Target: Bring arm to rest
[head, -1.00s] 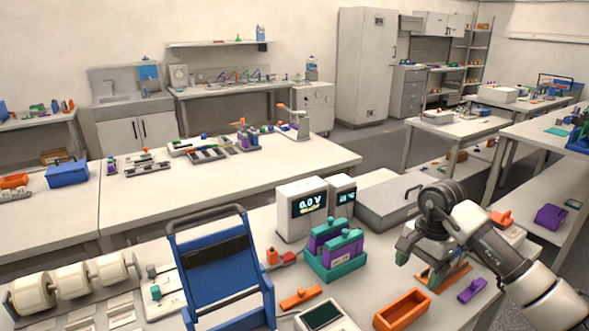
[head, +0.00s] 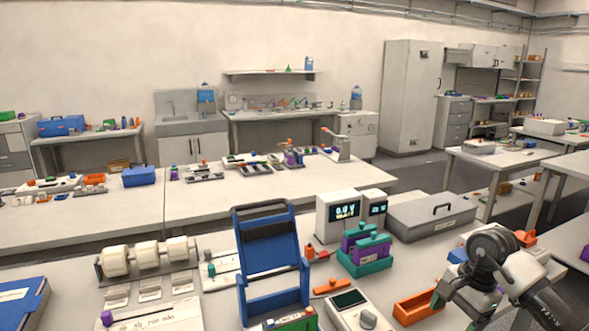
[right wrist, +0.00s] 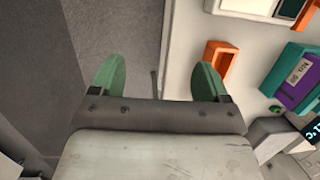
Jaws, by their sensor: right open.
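My right arm comes in from the lower right of the head view. Its gripper (head: 462,303) hangs over the front right of the near bench, beside the orange tray. In the right wrist view the gripper (right wrist: 157,80) has its two green fingertips wide apart with nothing between them. Below it are the bench's edge and the grey floor. My left gripper does not show in the head view.
An orange tray (head: 416,306) lies close to the right gripper. Purple blocks in a teal holder (head: 372,268), a battery cycler with a display (head: 338,222), a grey case (head: 430,217) and a blue folding frame (head: 268,250) crowd the bench.

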